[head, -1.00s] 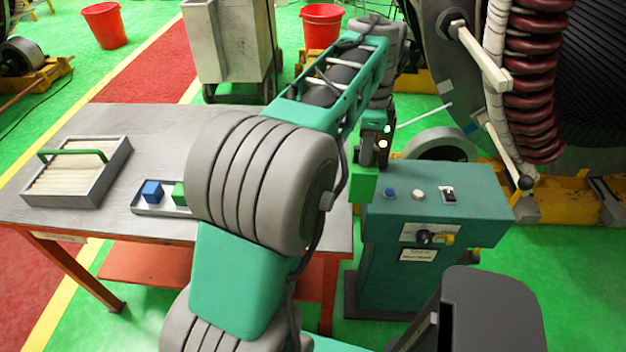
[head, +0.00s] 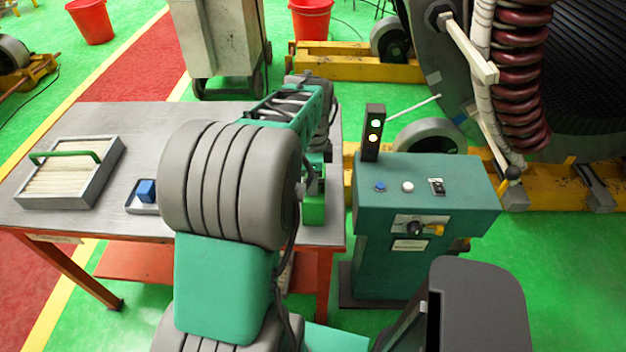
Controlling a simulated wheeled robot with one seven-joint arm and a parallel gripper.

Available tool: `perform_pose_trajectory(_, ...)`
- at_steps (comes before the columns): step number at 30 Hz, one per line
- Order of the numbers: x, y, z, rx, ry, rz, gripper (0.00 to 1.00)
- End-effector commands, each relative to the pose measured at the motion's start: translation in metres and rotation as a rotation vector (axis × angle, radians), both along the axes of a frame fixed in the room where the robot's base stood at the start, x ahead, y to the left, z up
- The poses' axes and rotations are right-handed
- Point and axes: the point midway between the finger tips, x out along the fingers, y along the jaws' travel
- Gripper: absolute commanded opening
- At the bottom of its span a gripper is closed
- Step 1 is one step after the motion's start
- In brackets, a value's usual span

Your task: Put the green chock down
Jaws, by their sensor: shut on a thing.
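The green chock (head: 313,208) shows as a bright green block just right of my arm's large grey joint. My gripper (head: 315,188) is shut on it from above, and the arm partly hides the fingers. The chock appears in front of the right end of the grey work table (head: 100,222). I cannot tell whether it touches the table top or hangs above it.
A grey box with a green handle (head: 66,172) stands at the table's left. The teal control cabinet (head: 425,180) with a signal light (head: 374,132) stands close right.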

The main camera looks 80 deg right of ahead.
Motion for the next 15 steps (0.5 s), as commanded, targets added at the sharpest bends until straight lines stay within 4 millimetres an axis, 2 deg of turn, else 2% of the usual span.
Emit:
perform_pose_trajectory(10,0.0,-0.0012,-0.0026,-0.004,0.0,0.0,0.0)
perform_pose_trajectory(11,-0.0001,-0.0003,-0.0038,-0.001,0.0,0.0,0.17)
perform_pose_trajectory(15,-0.0002,-0.0004,-0.0029,-0.001,0.0,0.0,0.28)
